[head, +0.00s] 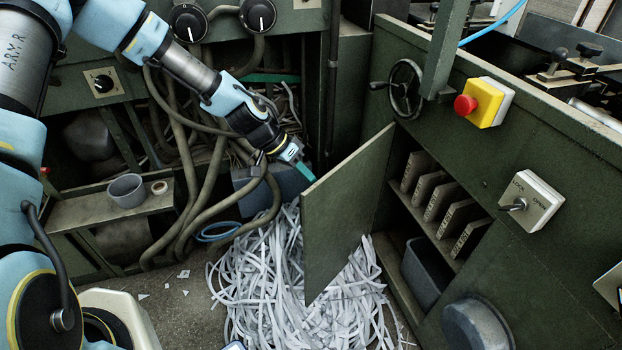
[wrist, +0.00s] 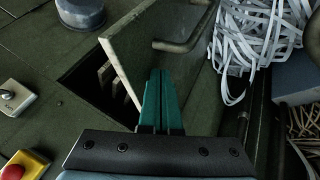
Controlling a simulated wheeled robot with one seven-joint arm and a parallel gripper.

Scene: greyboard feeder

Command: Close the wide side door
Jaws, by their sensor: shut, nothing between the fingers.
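The wide side door (head: 342,215) is a dark green panel standing open, swung out from the right-hand cabinet. Its far edge meets the cabinet, and its free edge points toward the front left. The cabinet opening (head: 425,215) shows shelves inside. My gripper (head: 308,175) has green fingers, shut and empty, by the upper free corner of the door on its left side. In the wrist view the fingertips (wrist: 162,72) are close to the door panel (wrist: 150,45); I cannot tell whether they touch. A bar handle (wrist: 185,42) shows on the door's outer face.
Shredded paper (head: 265,270) is heaped on the floor under and around the door. Hoses (head: 210,190) hang behind my arm. A handwheel (head: 405,88), a red stop button (head: 466,105) and a lock switch (head: 530,205) sit on the cabinet. A round grey cover (head: 478,325) protrudes below.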

